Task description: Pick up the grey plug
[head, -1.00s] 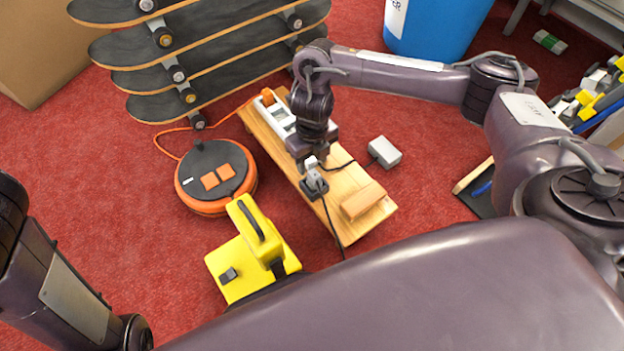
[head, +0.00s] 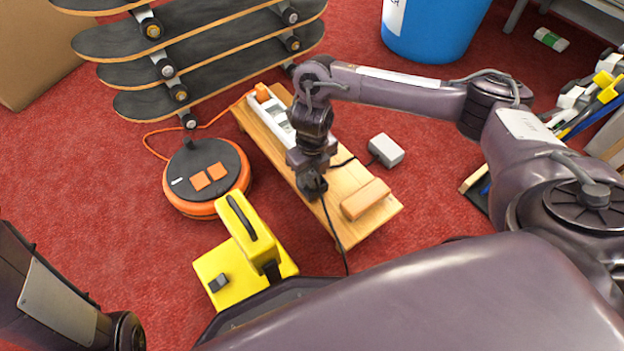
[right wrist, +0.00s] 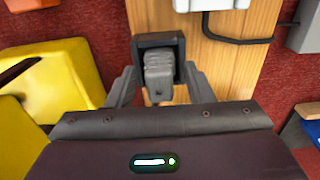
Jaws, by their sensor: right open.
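The grey plug (right wrist: 158,75) shows in the right wrist view, set in a dark square-edged holder (right wrist: 142,48) at the edge of the wooden board (right wrist: 200,70). My right gripper (head: 312,186) is open over it, with one finger on each side of plug and holder. A gap between fingers and plug is hard to judge. In the head view the gripper hides most of the plug. A black cable (head: 334,235) runs down from there to the front. My left arm shows at the lower left of the head view, but its gripper does not.
A white power strip (head: 272,115) and a wooden block (head: 366,199) lie on the board. A grey adapter box (head: 386,150) is right of it. An orange cable reel (head: 207,176) and a yellow case (head: 240,262) stand on the left.

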